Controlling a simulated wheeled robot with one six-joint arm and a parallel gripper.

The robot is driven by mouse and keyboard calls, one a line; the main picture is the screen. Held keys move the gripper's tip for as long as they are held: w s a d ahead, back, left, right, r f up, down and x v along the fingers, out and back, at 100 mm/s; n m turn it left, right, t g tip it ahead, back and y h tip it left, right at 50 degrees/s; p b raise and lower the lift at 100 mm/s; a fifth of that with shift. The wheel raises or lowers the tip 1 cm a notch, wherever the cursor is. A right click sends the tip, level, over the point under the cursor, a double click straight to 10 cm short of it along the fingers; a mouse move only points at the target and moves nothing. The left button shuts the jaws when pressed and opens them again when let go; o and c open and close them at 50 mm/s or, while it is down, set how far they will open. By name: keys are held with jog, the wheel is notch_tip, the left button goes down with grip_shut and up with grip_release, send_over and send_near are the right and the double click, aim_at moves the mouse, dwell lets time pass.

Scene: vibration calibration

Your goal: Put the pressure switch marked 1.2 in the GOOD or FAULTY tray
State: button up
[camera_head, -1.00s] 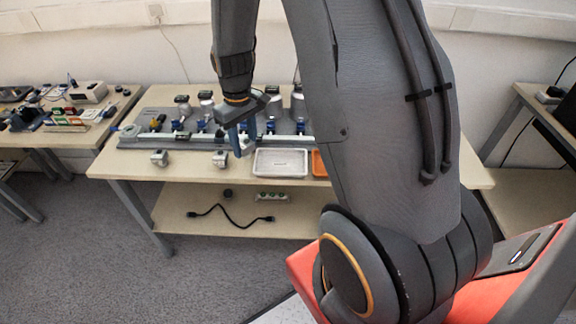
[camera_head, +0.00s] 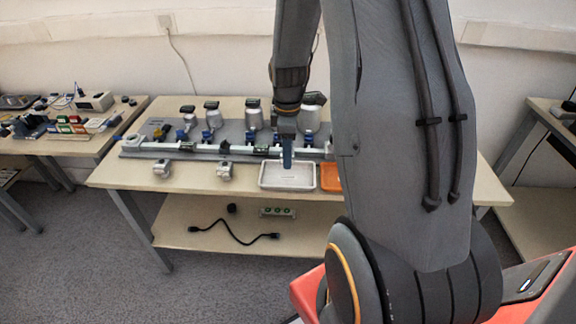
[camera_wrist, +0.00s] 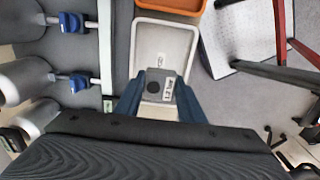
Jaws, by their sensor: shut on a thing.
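The pressure switch (camera_wrist: 157,85) is a grey block with a dark round spot and a white label that appears to read 1.2. My gripper (camera_wrist: 158,92) is shut on it, one blue finger at each side. In the head view my gripper (camera_head: 287,160) points down over the white tray (camera_head: 264,186), with the switch hardly distinguishable there. The white tray also lies beneath the switch in the wrist view (camera_wrist: 190,38). The orange tray (camera_head: 331,178) is right beside it, partly hidden by my arm; it also shows in the wrist view (camera_wrist: 172,5). Tray wording is not readable.
Two similar grey switches (camera_head: 161,169) (camera_head: 225,170) stand on the table (camera_head: 120,174) left of the white tray. Behind is a rig with a white pipe (camera_head: 190,149), blue valves and several canisters (camera_head: 254,115). A cable (camera_head: 235,235) lies on the lower shelf.

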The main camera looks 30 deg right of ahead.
jog(key=shift+f+p, duration=0.3)
jog(key=shift+f, duration=1.95)
jog(key=shift+f, duration=0.1)
jog(key=o, duration=1.3)
notch_tip(320, 180, up, 11)
jog(key=shift+r+b, duration=0.1)
jog(key=shift+b, duration=0.75)
jog(key=shift+r, duration=0.3)
jog(key=shift+s+a+r, duration=0.1)
jog(key=shift+a+r, duration=0.05)
jog(key=shift+r, duration=0.05)
jog(key=s+a+m, duration=0.3)
jog(key=s+a, duration=0.2)
jog(key=s+a+m, duration=0.4)
jog(key=s+a, duration=0.1)
jog(key=s+a+m, duration=0.4)
jog(key=s, duration=0.1)
jog(key=shift+a+r, duration=0.4)
